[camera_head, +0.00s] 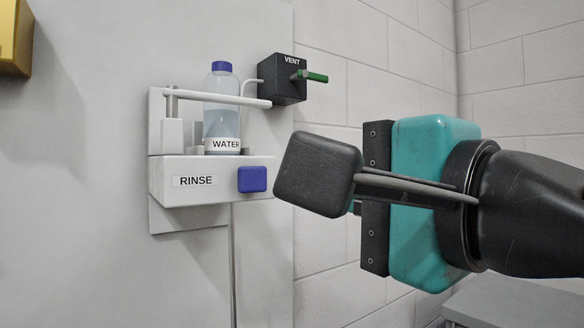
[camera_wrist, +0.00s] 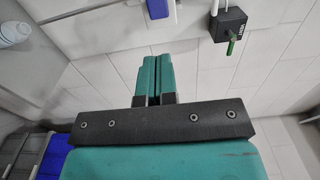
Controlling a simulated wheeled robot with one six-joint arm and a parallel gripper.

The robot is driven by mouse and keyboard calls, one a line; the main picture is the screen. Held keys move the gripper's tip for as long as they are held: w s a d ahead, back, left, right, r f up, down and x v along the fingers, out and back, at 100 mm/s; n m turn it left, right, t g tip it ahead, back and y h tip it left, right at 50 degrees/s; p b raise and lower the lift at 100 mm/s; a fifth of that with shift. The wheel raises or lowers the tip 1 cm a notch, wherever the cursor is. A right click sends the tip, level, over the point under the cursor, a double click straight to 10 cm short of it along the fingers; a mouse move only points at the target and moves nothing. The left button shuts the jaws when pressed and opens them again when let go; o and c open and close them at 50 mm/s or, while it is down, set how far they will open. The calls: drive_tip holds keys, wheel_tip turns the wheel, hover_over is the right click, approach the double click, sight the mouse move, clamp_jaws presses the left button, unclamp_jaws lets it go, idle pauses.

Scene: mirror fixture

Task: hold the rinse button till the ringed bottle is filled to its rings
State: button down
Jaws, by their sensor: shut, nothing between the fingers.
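The white fixture (camera_head: 161,181) marked RINSE is mounted on the wall panel in the head view. Its blue button (camera_head: 252,179) is on the front at the right, and shows at the top edge of the wrist view (camera_wrist: 157,8). A clear bottle (camera_head: 221,121) with a blue cap and a WATER label stands upright on the fixture. It holds pale bluish liquid; I cannot make out rings or the exact level. My gripper (camera_wrist: 151,58) is shut and empty, its teal fingers together, apart from the button. In the head view, a black block on my wrist mostly hides the fingers.
A black box (camera_head: 281,80) marked VENT with a green lever (camera_head: 312,76) is mounted right of the bottle. A white bar (camera_head: 219,97) crosses in front of the bottle. A yellow box (camera_head: 14,38) is at upper left. A grey surface (camera_head: 520,304) lies at lower right.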

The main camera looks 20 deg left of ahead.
drive_tip(key=p, duration=0.6)
approach(255, 179)
drive_tip(key=x, duration=0.6)
drive_tip(key=shift+w+a+r, duration=0.15)
drive_tip(key=shift+a+r, duration=0.05)
drive_tip(key=shift+a, duration=0.1)
drive_tip(key=shift+w+a+f, duration=0.15)
drive_tip(key=shift+w+a, duration=0.15)
drive_tip(key=shift+a, duration=0.05)
